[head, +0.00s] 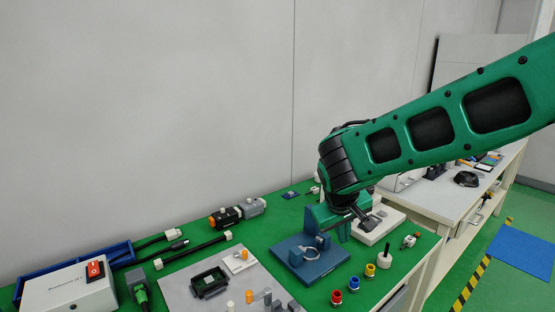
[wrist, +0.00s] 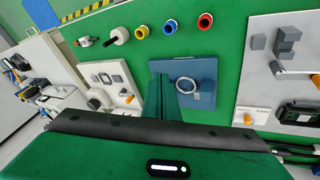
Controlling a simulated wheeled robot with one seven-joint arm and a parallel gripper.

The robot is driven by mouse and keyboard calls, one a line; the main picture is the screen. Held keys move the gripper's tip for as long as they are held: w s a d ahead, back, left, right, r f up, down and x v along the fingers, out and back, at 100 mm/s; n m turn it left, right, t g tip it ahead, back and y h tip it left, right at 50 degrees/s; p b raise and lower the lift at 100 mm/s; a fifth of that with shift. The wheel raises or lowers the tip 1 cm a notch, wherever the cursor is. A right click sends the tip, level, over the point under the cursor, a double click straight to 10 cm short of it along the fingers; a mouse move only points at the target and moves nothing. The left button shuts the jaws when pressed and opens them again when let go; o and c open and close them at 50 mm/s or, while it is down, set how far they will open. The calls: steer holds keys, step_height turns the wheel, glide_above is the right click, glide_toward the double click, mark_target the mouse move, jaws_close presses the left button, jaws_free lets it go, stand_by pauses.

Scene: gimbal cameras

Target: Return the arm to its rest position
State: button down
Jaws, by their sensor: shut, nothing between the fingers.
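My green arm reaches in from the right in the head view and bends down at a black-ringed wrist. My gripper (head: 342,234) points down above the green table (head: 375,286), by the blue fixture plate (head: 308,272). In the wrist view, my gripper (wrist: 158,88) shows as green fingers close together, with nothing visible between them. Beside them is the blue plate (wrist: 188,70) with a pale ring (wrist: 187,85) on it. The exact height of the fingertips above the table is hard to tell.
Red, yellow and blue ring-topped parts (head: 353,283) stand near the table's front. A white fixture plate (head: 384,221) is right of the gripper. A grey board (head: 200,300) with small parts, a white box with a red switch (head: 70,288) and cables are left. A wall stands behind.

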steer(key=s+d+r+m+g+y, duration=0.15)
steer(key=s+d+m+g, duration=0.4)
steer(key=s+d, duration=1.6)
steer(key=s+d+m+y, duration=0.1)
steer(key=s+m, duration=0.3)
steer(key=s, duration=0.5)
steer(key=shift+d+f+t, duration=0.35)
steer(key=shift+d+f, duration=0.05)
steer(key=shift+d, duration=0.4)
steer(key=c, duration=1.7)
jaws_free()
steer(key=shift+s, duration=0.5)
steer(key=shift+c, duration=0.2)
steer(key=shift+a, duration=0.1)
